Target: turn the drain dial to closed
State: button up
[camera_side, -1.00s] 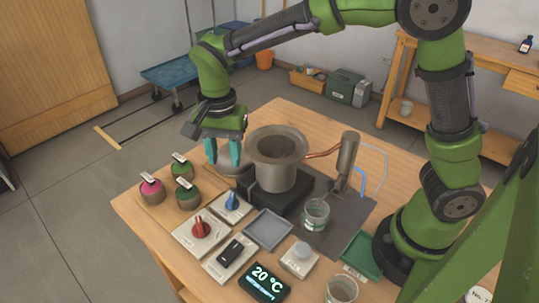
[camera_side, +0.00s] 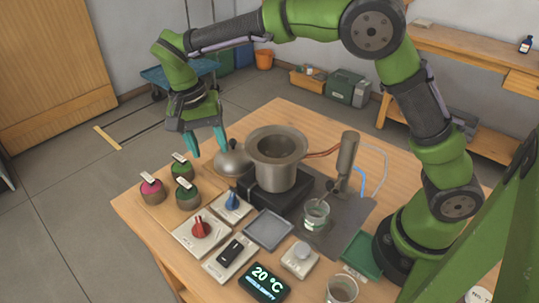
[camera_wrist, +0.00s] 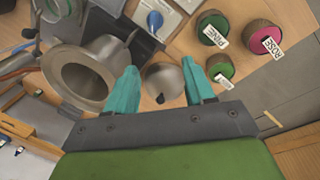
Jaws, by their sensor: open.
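Two dials sit on pale plates on the table: a blue one (camera_side: 232,201) and a red one (camera_side: 200,228). I cannot read which is the drain dial. The blue dial also shows at the top of the wrist view (camera_wrist: 155,19). My gripper (camera_side: 207,145) is open and empty, tilted above the back left of the table, well away from both dials. In the wrist view my two teal fingers (camera_wrist: 158,68) point toward a domed grey lid (camera_wrist: 163,83), which lies beyond them on the table. The lid (camera_side: 233,160) stands beside the pot.
The wide-rimmed metal pot (camera_side: 277,165) stands on a black base right of the lid. Several labelled jars (camera_side: 188,196) stand at the left. A black switch (camera_side: 231,251), a grey tray (camera_side: 269,230) and a display reading 20 °C (camera_side: 264,282) are at the front.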

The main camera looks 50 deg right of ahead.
aim_at(231, 198)
jog(key=s+f+n+g, duration=0.1)
jog(key=f+n, duration=0.3)
jog(key=n, duration=0.1)
jog(key=s+f+n, duration=0.1)
jog(key=f+n, duration=0.4)
jog(key=s+f+n+g, duration=0.1)
jog(key=f+n, duration=0.3)
jog(key=n, duration=0.1)
jog(key=shift+s+d+f+g+h, duration=0.2)
jog(key=shift+d+f+g+h, duration=0.1)
jog(key=shift+d+f+h, duration=0.1)
dwell(0.3)
jog(key=c, duration=0.8)
